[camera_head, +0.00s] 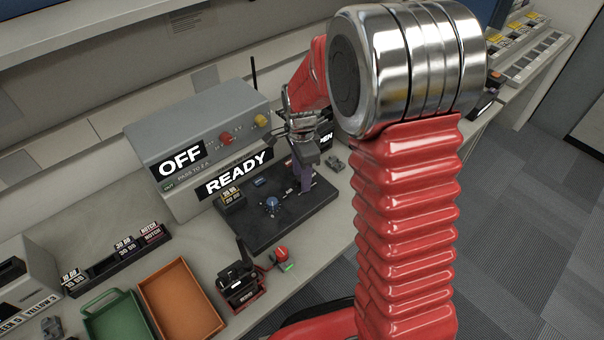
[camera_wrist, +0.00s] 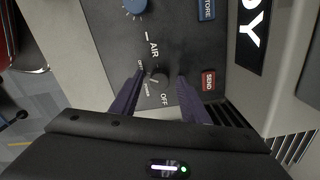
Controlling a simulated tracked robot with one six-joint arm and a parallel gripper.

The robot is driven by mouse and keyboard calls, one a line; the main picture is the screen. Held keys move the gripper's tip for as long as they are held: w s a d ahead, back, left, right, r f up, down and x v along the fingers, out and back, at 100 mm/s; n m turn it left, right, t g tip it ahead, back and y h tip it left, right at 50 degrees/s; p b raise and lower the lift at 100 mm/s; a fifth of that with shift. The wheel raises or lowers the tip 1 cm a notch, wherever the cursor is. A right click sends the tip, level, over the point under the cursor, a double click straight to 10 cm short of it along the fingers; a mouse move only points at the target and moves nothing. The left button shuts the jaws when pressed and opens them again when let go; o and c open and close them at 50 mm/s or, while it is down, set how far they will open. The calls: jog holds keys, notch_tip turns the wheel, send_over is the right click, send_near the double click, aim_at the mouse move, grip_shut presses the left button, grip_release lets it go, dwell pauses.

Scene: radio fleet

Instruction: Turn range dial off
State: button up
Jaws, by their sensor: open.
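A small dark dial (camera_wrist: 157,78) sits on a dark control panel (camera_wrist: 180,45). White marks reading AIR and OFF stand around it; its pointer direction is too small to tell. In the wrist view, the two purple fingers of my gripper (camera_wrist: 160,80) are open, one on each side of the dial, with gaps visible. In the head view, my gripper (camera_head: 303,172) reaches down over the right part of the panel (camera_head: 268,238) and hides the dial. The grey radio unit (camera_head: 205,125) behind shows OFF on its upper display (camera_head: 181,160) and READY on the lower one (camera_head: 233,174).
A blue knob (camera_wrist: 134,6), a blue STORE button (camera_wrist: 206,9) and a red SEND button (camera_wrist: 208,80) are near the dial. A green tray (camera_head: 112,318), an orange tray (camera_head: 180,300) and a red-knobbed lever (camera_head: 281,253) stand on the bench.

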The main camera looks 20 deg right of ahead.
jog(key=shift+c, duration=0.2)
jog(key=c, duration=1)
